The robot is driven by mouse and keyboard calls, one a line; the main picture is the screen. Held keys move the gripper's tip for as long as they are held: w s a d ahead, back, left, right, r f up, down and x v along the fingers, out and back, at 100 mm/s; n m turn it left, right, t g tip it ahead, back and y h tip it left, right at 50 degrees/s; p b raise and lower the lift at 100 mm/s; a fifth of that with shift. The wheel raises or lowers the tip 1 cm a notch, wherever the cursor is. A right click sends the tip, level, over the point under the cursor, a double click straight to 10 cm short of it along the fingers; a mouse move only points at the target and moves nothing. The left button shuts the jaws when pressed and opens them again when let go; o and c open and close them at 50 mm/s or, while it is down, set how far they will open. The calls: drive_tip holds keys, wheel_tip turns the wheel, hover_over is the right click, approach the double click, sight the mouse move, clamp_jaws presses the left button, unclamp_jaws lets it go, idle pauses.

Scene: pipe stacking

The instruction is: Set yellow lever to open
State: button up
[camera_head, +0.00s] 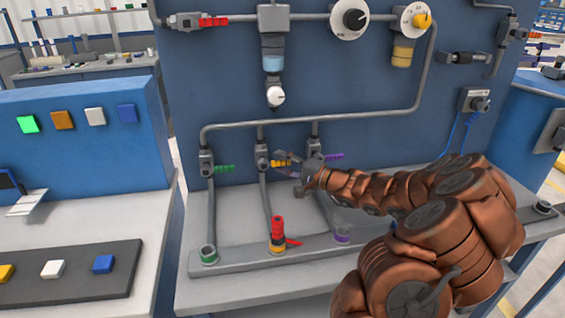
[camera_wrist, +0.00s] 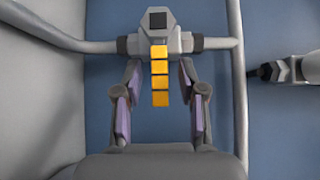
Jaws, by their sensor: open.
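The yellow lever (camera_head: 281,163) sits on the middle valve (camera_head: 263,158) of the lower row and points right, across its vertical pipe. In the wrist view the yellow lever (camera_wrist: 160,82) extends from the grey valve body (camera_wrist: 159,38) toward the palm. My gripper (camera_head: 291,163) reaches in from the right and partly hides the lever's outer end. In the wrist view my gripper (camera_wrist: 160,108) is open, with one finger on each side of the lever and a visible gap on both sides.
A green lever (camera_head: 225,168) is on the valve to the left, and a purple lever (camera_head: 334,156) is on the right valve, close to my wrist. A red lever (camera_head: 293,242) stands on a fitting below. Grey pipes (camera_head: 310,120) run above and between the valves.

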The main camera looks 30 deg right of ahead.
drive_tip(key=shift+c, duration=0.2)
clamp_jaws()
idle(0.6)
